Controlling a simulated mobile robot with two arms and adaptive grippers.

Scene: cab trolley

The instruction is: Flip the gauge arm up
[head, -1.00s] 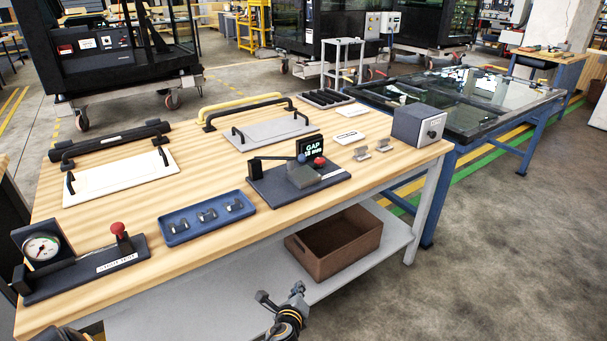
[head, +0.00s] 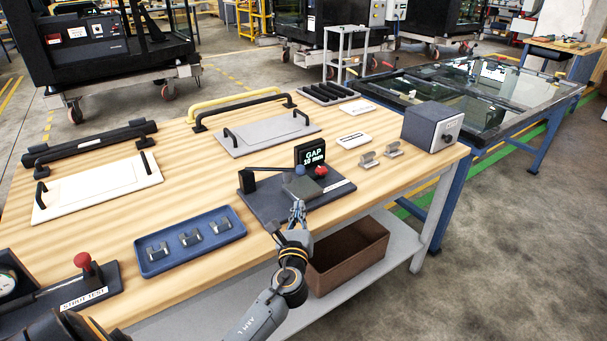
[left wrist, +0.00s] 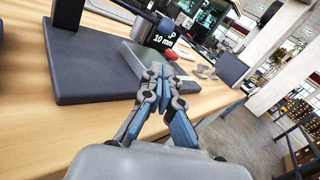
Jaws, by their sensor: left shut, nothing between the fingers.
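The gauge fixture (head: 262,203) is a dark plate near the front edge of the wooden bench. Its thin dark gauge arm (head: 275,170) lies about level, running from a black post (head: 247,181) to a blue-grey ball (head: 300,169) at its end. The arm passes above a grey block, beside a red knob (head: 321,171) and a "GAP 10 mm" display (head: 311,156). My left gripper (head: 298,208) is shut and empty at the fixture's front, below and in front of the ball. In the left wrist view its closed fingertips (left wrist: 160,74) are in front of the grey block (left wrist: 142,62). My right gripper is out of view.
A blue tray (head: 150,268) with several metal clips stands left of the fixture. Two loose clips (head: 368,160) and a dark box with a knob (head: 428,125) are to its right. Panels with handles lie behind. A brown bin (head: 345,265) sits on the lower shelf.

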